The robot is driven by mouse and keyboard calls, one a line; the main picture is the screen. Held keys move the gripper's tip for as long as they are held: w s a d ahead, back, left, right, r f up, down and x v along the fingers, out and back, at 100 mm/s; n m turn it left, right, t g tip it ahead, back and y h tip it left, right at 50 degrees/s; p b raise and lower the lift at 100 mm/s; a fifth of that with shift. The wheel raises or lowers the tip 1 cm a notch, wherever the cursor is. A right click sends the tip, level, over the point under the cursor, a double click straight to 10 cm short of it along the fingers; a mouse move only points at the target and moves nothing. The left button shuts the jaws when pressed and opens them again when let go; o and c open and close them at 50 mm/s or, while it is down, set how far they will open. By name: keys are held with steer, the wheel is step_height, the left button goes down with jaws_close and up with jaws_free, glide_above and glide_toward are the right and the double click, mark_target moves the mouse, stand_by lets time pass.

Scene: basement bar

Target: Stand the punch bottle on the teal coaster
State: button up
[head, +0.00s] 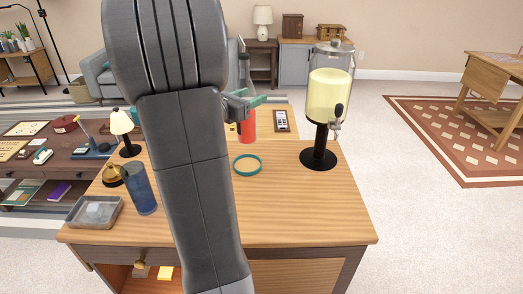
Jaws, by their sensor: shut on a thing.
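The punch bottle (248,127) is clear glass with red liquid in its lower part and a tall grey neck. It is upright. My gripper (246,102), with teal fingers, is shut on it around its middle. The teal coaster (247,165) is a flat disc with a teal rim and a wood-coloured centre. It lies empty on the wooden bar top, nearer the camera than the bottle. The arm hides part of the bottle's left side. I cannot tell whether the bottle's base touches the bar top.
A drink dispenser (331,90) with yellow liquid stands on a black base right of the coaster. A blue glass (140,188), a grey tray (94,211), a brass object (112,174) and a small lamp (122,122) stand at left. The right front of the bar top (310,205) is clear.

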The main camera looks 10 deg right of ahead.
mark_target(249, 126)
steer(key=f, duration=0.5)
steer(key=shift+a+f, duration=0.2)
steer(key=shift+f, duration=2.05)
steer(key=shift+s, duration=0.1)
steer(key=shift+f+b, duration=0.25)
steer(key=shift+b, duration=0.1)
steer(key=o, duration=1.5)
steer(key=shift+r+p, duration=0.2)
steer(key=shift+p, duration=0.15)
steer(key=b+v, duration=0.2)
steer(key=v, duration=1)
